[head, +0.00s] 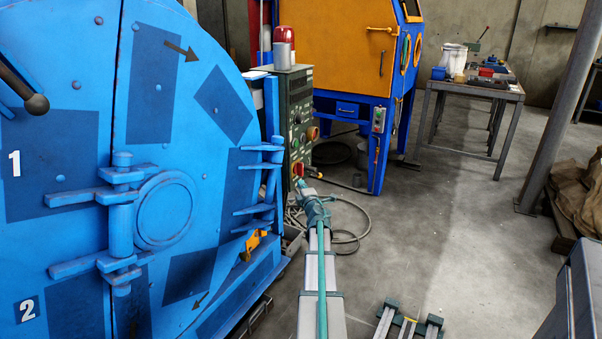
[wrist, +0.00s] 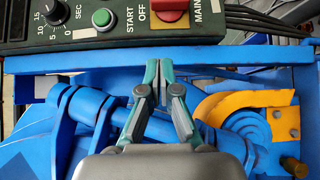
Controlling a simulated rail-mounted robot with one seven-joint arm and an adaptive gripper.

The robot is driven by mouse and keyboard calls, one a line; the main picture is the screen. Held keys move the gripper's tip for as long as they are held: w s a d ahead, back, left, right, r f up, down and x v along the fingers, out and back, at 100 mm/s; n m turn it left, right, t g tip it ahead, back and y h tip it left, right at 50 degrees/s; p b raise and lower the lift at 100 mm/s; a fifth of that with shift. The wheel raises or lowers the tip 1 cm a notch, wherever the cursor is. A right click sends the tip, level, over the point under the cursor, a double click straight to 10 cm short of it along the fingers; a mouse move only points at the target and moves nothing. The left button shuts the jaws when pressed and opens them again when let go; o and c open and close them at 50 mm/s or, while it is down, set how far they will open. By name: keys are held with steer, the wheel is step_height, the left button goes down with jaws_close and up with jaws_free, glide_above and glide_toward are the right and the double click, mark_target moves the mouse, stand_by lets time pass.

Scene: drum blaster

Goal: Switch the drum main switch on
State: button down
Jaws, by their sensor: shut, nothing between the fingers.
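The dark green control box (head: 297,112) stands at the right side of the blue drum machine. Its red main switch (head: 298,170) is low on the panel. In the wrist view the red main switch (wrist: 171,14) sits on a yellow plate at the top edge, partly cut off, between the labels OFF and MAIN. A green START button (wrist: 103,18) and a black dial (wrist: 54,12) are to its left. My gripper (wrist: 159,66) is shut and empty, its fingertips below the switch in the picture and apart from it. In the head view my gripper (head: 301,184) is close to the switch.
The blue drum door (head: 150,215) fills the left. A blue frame bar (wrist: 230,59) runs below the panel in the wrist view. Cables (head: 350,238) lie on the floor by the box. An orange cabinet (head: 345,50) stands behind. Open floor is at the right.

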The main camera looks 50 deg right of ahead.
steer(key=b, duration=0.2)
glide_toward(299, 165)
steer(key=w, duration=0.5)
steer(key=shift+w+d+f+b, duration=0.15)
steer(key=shift+d+b, duration=0.15)
steer(key=shift+d, duration=0.65)
steer(key=shift+s+d+f+b, duration=0.1)
steer(key=shift+d+b, duration=0.2)
steer(key=shift+d, duration=0.6)
steer(key=shift+w+r+p, duration=0.1)
steer(key=shift+r+p, duration=0.05)
steer(key=shift+p, duration=0.3)
steer(key=shift+a+r+p, duration=0.1)
steer(key=shift+r+p, duration=0.1)
steer(key=shift+p, duration=1.1)
steer(key=shift+f+g, duration=0.15)
steer(key=shift+g, duration=0.15)
